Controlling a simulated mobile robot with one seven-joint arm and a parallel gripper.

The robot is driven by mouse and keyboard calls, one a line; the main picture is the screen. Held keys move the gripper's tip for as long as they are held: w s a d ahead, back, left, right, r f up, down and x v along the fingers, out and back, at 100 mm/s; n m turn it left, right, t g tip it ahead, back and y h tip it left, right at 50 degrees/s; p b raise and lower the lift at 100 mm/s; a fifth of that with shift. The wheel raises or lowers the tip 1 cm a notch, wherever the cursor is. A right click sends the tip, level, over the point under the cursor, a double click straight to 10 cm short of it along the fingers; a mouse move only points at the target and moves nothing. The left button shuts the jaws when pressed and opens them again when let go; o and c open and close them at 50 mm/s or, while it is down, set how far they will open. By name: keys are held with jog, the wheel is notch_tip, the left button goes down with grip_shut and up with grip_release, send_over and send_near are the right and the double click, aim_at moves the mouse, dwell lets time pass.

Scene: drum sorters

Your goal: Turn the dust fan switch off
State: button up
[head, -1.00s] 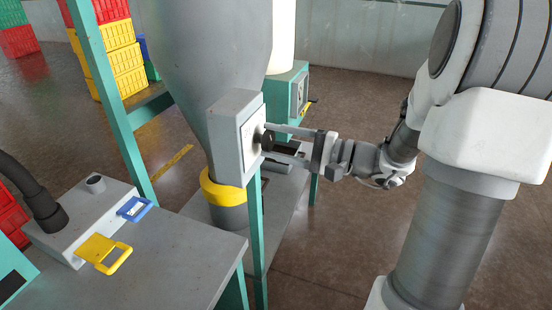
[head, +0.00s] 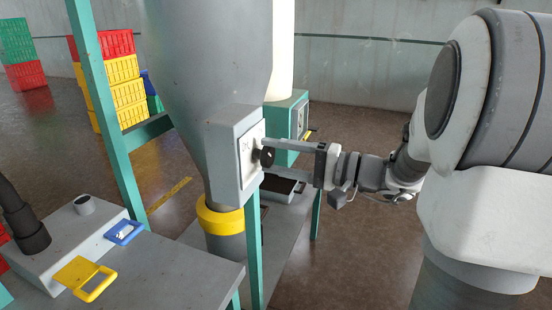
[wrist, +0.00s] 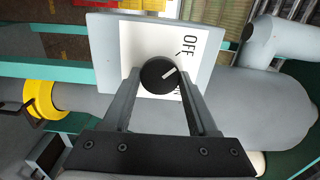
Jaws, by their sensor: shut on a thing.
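In the wrist view the knob (wrist: 159,75) sits on a white plate (wrist: 140,48) marked OFF, with a second label partly hidden by a finger. Its white pointer slants up and right in that view, between the two labels. My gripper (head: 265,157) reaches the knob from the right. Its two fingers are shut on the knob's sides, as the wrist view also shows (wrist: 158,73).
Stacked crates (head: 120,85) stand behind.

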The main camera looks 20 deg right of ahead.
jog(key=o, duration=1.3)
jog(key=shift+o, duration=0.2)
jog(key=v, duration=1.7)
jog(key=shift+d+p, duration=0.2)
jog(key=shift+p, duration=0.2)
jog(key=shift+s, duration=0.15)
